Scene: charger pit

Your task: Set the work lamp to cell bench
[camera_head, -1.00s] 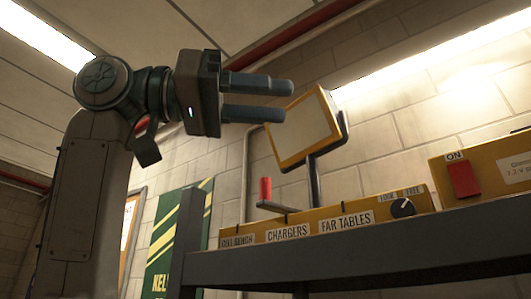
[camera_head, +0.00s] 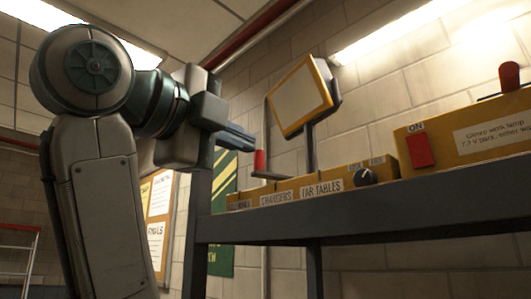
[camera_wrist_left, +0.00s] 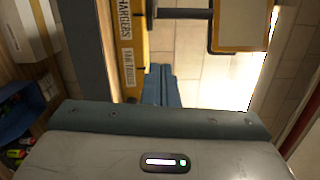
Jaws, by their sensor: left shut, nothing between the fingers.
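The work lamp (camera_head: 300,97) is a pale panel in a yellow frame on a dark post. Its yellow base (camera_head: 285,196) on the dark shelf carries the labels cell bench, chargers and far tables. A red upright handle (camera_head: 259,160) stands on a flat arm at the base's left. A black knob (camera_head: 365,177) sits under the lock and free labels; its mark points up, slightly right. My left gripper (camera_head: 238,136) is shut and empty, just left of and above the red handle, apparently apart. Its fingers (camera_wrist_left: 162,85) show together in the wrist view, beside the labelled base.
A yellow box (camera_head: 466,130) with a red ON switch (camera_head: 421,151) stands at the right of the shelf (camera_head: 370,217). A notice board (camera_head: 158,220) and a green poster (camera_head: 222,245) are on the wall behind. A blue bin (camera_wrist_left: 20,120) shows at the wrist view's left.

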